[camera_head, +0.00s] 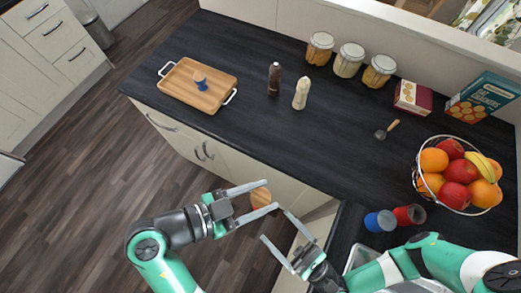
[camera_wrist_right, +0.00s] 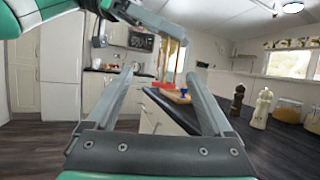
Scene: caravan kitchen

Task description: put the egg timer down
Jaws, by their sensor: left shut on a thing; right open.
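The egg timer (camera_head: 260,197) shows as a round wooden end between the fingers of my left gripper (camera_head: 268,197), which is shut on it. It is held in the air in front of the counter edge, over the floor side. In the right wrist view the egg timer (camera_wrist_right: 172,62) shows pale posts and a reddish lower part, beyond my right fingers. My right gripper (camera_head: 276,226) is open and empty, close to the timer but apart from it. Its two fingers also frame the right wrist view (camera_wrist_right: 158,68).
The dark counter (camera_head: 300,145) has free room in its middle. A wooden tray (camera_head: 221,98) with a blue-based egg cup (camera_head: 200,79) stands at the left.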

